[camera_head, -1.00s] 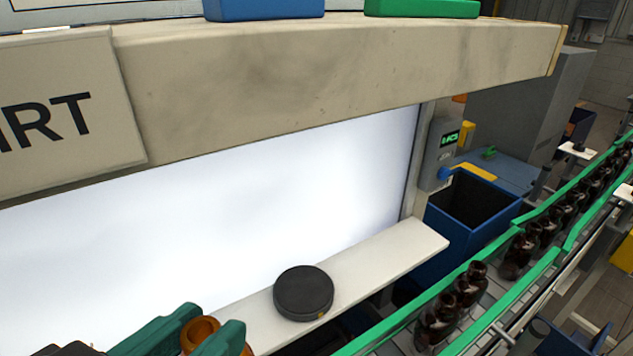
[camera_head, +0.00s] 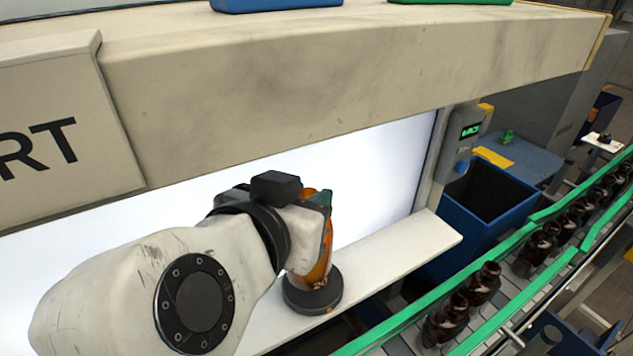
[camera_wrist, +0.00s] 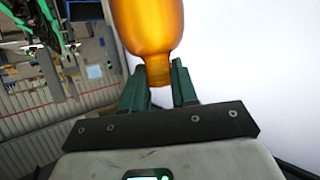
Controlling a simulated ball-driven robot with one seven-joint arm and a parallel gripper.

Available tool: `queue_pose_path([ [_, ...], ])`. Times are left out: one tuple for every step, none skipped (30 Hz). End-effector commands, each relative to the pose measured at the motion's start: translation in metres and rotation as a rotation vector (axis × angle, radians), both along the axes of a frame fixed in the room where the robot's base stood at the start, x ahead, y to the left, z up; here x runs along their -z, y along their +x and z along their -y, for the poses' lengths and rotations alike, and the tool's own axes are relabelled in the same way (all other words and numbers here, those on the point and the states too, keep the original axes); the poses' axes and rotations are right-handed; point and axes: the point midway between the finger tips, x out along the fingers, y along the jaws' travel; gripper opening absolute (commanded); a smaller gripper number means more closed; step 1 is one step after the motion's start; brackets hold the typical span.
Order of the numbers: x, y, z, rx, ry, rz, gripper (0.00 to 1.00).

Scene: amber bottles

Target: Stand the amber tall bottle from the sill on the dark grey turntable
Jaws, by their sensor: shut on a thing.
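The amber tall bottle (camera_head: 318,262) is upright at the dark grey turntable (camera_head: 328,296), a low round disc on the white sill (camera_head: 405,243). In the head view its lower body shows over the disc; I cannot tell whether its base touches the disc. My gripper (camera_head: 318,205) is shut on the bottle near its top, partly hidden by my own wrist. In the wrist view the bottle's neck (camera_wrist: 157,70) sits between the two green fingers of my gripper (camera_wrist: 158,78), and its body extends out past the top edge of the picture.
A bright light panel (camera_head: 378,185) stands behind the sill. A beige beam (camera_head: 330,85) runs above. To the right are a blue bin (camera_head: 470,225) and a conveyor with green rails (camera_head: 415,325) carrying several dark bottles (camera_head: 460,303). The sill right of the turntable is clear.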

Motion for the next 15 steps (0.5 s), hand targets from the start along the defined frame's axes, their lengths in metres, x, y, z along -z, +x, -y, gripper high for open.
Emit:
queue_pose_path([
  [-0.002, 0.007, 0.003, 0.002, 0.000, 0.000, 0.00],
  [-0.002, 0.011, 0.004, 0.001, 0.001, 0.000, 0.00],
  [-0.001, 0.014, 0.005, 0.001, 0.001, 0.000, 0.00],
  [-0.001, 0.016, 0.005, 0.001, 0.001, 0.000, 0.00],
  [-0.001, 0.017, 0.006, 0.000, 0.001, 0.000, 0.00],
  [0.001, 0.018, 0.006, 0.000, 0.000, 0.000, 0.00],
  [0.002, 0.018, 0.006, 0.000, -0.001, 0.000, 0.00],
  [0.005, 0.018, 0.006, -0.001, -0.003, -0.001, 0.00],
  [0.010, 0.018, 0.006, -0.002, -0.004, -0.002, 0.00],
  [0.014, 0.018, 0.006, -0.001, -0.003, -0.003, 0.00],
  [0.018, 0.018, 0.006, -0.001, -0.004, -0.003, 0.00],
  [0.022, 0.018, 0.006, -0.002, -0.003, -0.002, 0.00],
  [0.026, 0.018, 0.006, 0.000, -0.003, -0.002, 0.00],
  [0.029, 0.018, 0.006, -0.001, -0.004, -0.002, 0.00],
  [0.031, 0.018, 0.006, -0.001, -0.002, -0.001, 0.00],
])
